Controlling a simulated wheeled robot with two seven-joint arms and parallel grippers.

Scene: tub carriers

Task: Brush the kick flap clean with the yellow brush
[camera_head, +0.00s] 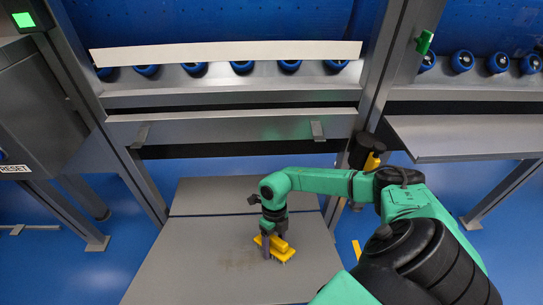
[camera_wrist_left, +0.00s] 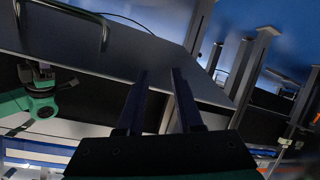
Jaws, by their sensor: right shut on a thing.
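The kick flap (camera_head: 196,270) is a wide grey plate low at the front of the frame, with a seam near its back. A brownish smudge (camera_head: 238,262) marks the middle of the plate. My right gripper (camera_head: 267,238) is shut on the yellow brush (camera_head: 284,251), just right of the smudge. The brush is low over the plate, bristles down; I cannot tell whether they touch it. My left gripper (camera_wrist_left: 161,76) shows only in the left wrist view, its two fingers apart with nothing between them.
A grey crossbar (camera_head: 230,127) with two dark brackets runs above the plate, below a row of blue rollers (camera_head: 241,67). Grey posts stand on both sides. A grey cabinet (camera_head: 35,110) is at the left and a grey shelf (camera_head: 465,138) at the right. Blue floor is bare beside the plate.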

